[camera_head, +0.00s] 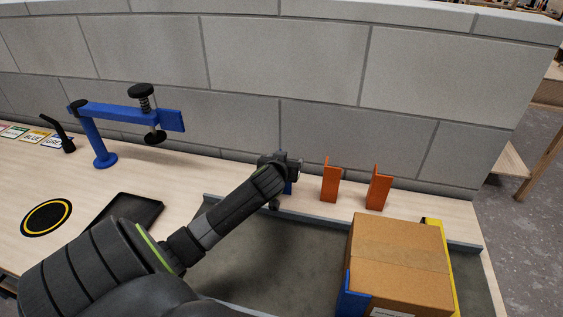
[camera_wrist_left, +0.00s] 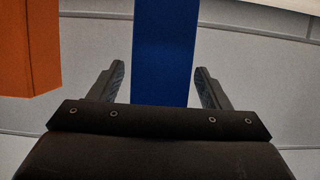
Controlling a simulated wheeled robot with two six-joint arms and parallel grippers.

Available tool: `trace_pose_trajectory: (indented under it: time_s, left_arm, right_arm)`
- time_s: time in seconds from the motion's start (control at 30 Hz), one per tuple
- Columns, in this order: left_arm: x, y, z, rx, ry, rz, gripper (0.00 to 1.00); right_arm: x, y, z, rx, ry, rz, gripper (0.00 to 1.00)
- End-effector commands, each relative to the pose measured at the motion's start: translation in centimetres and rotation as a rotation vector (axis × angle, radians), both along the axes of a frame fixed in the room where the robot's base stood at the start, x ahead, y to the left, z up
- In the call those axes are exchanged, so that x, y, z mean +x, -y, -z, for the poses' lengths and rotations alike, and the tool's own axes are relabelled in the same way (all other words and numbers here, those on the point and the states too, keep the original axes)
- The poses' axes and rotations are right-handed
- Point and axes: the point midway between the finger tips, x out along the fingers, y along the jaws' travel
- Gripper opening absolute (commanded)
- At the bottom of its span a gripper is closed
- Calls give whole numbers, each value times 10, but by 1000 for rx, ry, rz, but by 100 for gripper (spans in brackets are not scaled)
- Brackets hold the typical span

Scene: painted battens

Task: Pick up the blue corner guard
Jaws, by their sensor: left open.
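A blue corner guard (camera_head: 288,188) stands at the back of the table, mostly hidden behind my left gripper in the head view. In the left wrist view the blue guard (camera_wrist_left: 163,50) is a tall flat strip lying between the two fingers. My left gripper (camera_head: 287,164) is open, with a finger on either side of the guard and a visible gap at both fingers (camera_wrist_left: 160,85). Another blue piece (camera_head: 354,297) sits at the near left corner of the cardboard box. My right gripper is not in view.
Two orange guards (camera_head: 331,181) (camera_head: 378,188) stand right of the blue one; one orange guard (camera_wrist_left: 28,45) shows left in the wrist view. A cardboard box (camera_head: 400,255) with a yellow piece (camera_head: 436,238) sits on a grey tray (camera_head: 270,245). The wall (camera_head: 285,60) is close behind. A blue clamp stand (camera_head: 100,140) is left.

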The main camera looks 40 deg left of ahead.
Motion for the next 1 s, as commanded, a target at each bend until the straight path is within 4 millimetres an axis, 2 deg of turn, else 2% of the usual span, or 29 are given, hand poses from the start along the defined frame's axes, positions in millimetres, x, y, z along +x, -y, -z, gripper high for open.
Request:
trace_pose_trajectory:
  time_s: [0.13, 0.43, 0.8, 1.0]
  left_arm:
    - [9, -4, 4, 0, 0, 1, 71]
    - [11, -6, 6, 0, -1, 0, 71]
    - [11, -6, 6, 1, 0, 0, 22]
    - [11, -6, 5, 0, 0, 1, 22]
  right_arm:
    - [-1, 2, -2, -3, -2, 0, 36]
    - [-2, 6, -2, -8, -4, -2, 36]
    - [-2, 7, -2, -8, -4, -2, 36]
    - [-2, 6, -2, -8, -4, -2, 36]
